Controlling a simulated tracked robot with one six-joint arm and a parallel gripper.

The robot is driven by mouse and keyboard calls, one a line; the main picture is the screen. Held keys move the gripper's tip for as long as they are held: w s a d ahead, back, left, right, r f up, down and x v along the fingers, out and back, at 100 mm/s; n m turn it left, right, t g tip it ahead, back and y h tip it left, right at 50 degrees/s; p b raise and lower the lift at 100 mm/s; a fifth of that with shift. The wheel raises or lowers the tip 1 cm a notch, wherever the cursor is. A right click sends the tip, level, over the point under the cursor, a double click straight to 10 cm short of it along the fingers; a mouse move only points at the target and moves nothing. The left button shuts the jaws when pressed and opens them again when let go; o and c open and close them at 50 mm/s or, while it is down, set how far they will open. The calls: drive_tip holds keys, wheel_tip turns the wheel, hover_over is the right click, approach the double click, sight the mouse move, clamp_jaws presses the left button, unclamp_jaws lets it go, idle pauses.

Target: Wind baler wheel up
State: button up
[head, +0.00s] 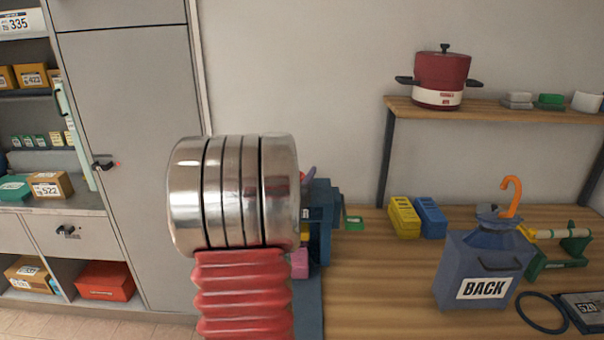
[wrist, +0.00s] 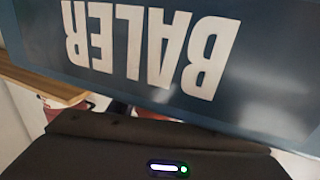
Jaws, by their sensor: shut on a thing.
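The blue baler (head: 321,222) stands on the wooden bench, mostly hidden behind my silver and red arm in the head view. In the wrist view its dark blue panel (wrist: 262,92) fills the top, with white BALER lettering upside down. My gripper's dark body (wrist: 165,150) lies along the bottom of that view, close to the panel, with a white and a green light on it. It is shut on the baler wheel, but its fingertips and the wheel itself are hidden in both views. A small purple part (head: 309,176) shows beside my arm at the baler's top.
On the bench (head: 375,290) right of the baler are yellow (head: 404,217) and blue (head: 430,217) blocks and a blue BACK container (head: 482,270). A red pot (head: 441,78) sits on the shelf above. Grey cabinets stand at left. Bench space between baler and container is clear.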

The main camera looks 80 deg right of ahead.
drive_tip(key=shift+w+a+n+t+y, duration=0.15)
drive_tip(key=shift+w+n+t, duration=0.15)
drive_tip(key=shift+n+t, duration=0.8)
drive_tip(key=shift+w+d+n+t+y, duration=0.1)
drive_tip(key=shift+w+n+t+y, duration=0.3)
drive_tip(key=shift+t, duration=1.1)
drive_tip(key=shift+w+a+n+t+h, duration=0.1)
drive_tip(key=shift+w+n+t, duration=0.05)
drive_tip(key=shift+n+t, duration=1)
drive_tip(key=shift+w+t+y, duration=0.15)
drive_tip(key=shift+t+y, duration=0.1)
drive_tip(key=shift+t, duration=0.3)
drive_tip(key=o, duration=1.1)
drive_tip(key=shift+c, duration=0.2)
drive_tip(key=v, duration=1.4)
